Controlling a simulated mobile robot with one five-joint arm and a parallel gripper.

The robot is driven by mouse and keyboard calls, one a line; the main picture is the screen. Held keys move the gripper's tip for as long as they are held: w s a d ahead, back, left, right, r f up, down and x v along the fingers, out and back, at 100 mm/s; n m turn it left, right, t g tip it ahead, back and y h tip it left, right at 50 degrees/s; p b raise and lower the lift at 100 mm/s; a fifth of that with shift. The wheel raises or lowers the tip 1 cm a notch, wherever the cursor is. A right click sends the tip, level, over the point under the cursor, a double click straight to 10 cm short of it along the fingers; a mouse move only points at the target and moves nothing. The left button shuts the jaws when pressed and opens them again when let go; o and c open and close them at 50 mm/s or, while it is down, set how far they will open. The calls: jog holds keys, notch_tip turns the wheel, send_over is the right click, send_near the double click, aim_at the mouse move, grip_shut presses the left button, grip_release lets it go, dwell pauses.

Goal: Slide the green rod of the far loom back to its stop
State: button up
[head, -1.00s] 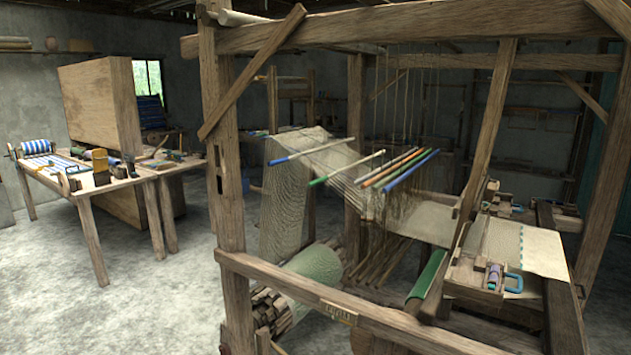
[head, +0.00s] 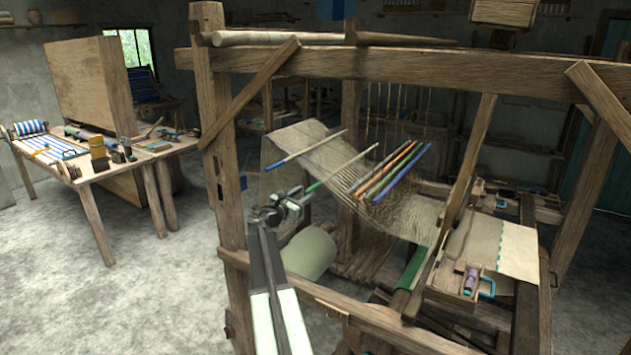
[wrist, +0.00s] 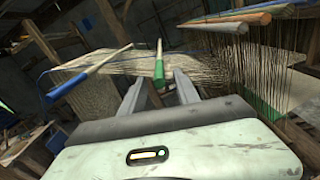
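The green rod (head: 343,166), pale-shafted with a green end, lies across the cloth of the large wooden loom (head: 345,64). Its green end points toward my gripper (head: 292,203), at the loom's left side. In the wrist view the green end (wrist: 159,70) shows between the two grey fingers of my gripper (wrist: 160,82). The fingers stand apart, with gaps beside the rod; I cannot tell if either touches it. A blue-ended rod (head: 308,149) lies left of it, also seen in the wrist view (wrist: 90,72).
Several coloured rods (head: 398,171) lie close together to the right, near hanging threads. A loom post (head: 218,150) and front beam (head: 350,310) stand near my arm. A cloth roll (head: 309,254) sits below. A worktable (head: 95,180) stands left, with open floor between.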

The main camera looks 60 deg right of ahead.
aim_at(320, 183)
jog(key=d, duration=0.7)
jog(key=shift+d+f, duration=0.1)
jog(key=shift+d, duration=0.25)
grip_shut()
jog(key=shift+a, duration=0.1)
dwell(0.9)
